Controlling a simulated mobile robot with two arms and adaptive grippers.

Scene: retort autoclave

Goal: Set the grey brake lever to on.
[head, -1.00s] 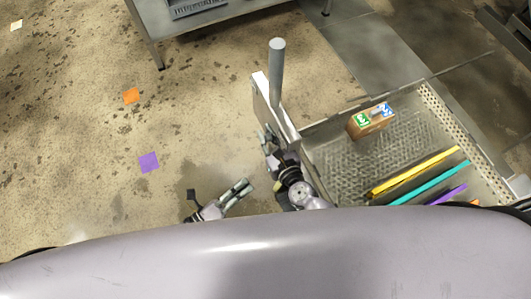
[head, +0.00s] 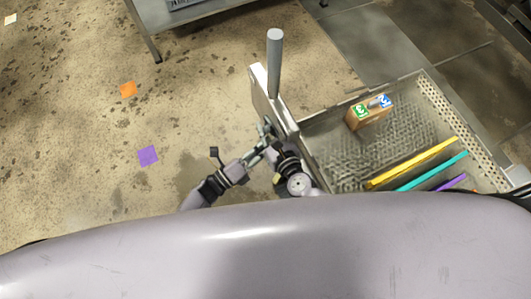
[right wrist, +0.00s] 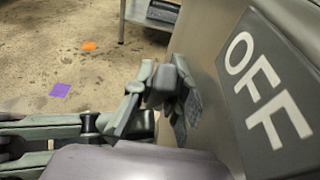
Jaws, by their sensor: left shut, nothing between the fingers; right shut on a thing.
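The grey brake lever is mostly hidden by my grippers. Only a dark grey block (right wrist: 160,86), which seems to be its grip, shows between the fingers in the right wrist view. My right gripper (head: 267,131) is shut on it, beside the cart's left side plate; it also shows in the right wrist view (right wrist: 158,100). A dark panel with white OFF lettering (right wrist: 262,90) is close on its right. My left gripper (head: 260,148) is shut and empty, just below and left of the right gripper. I cannot tell if the two touch.
A cart tray (head: 448,105) with a perforated wall lies to the right. It holds a brown box (head: 370,118) and yellow, teal and purple bars. A thick grey post (head: 274,65) rises by the side plate. A grey table (head: 195,14) stands behind.

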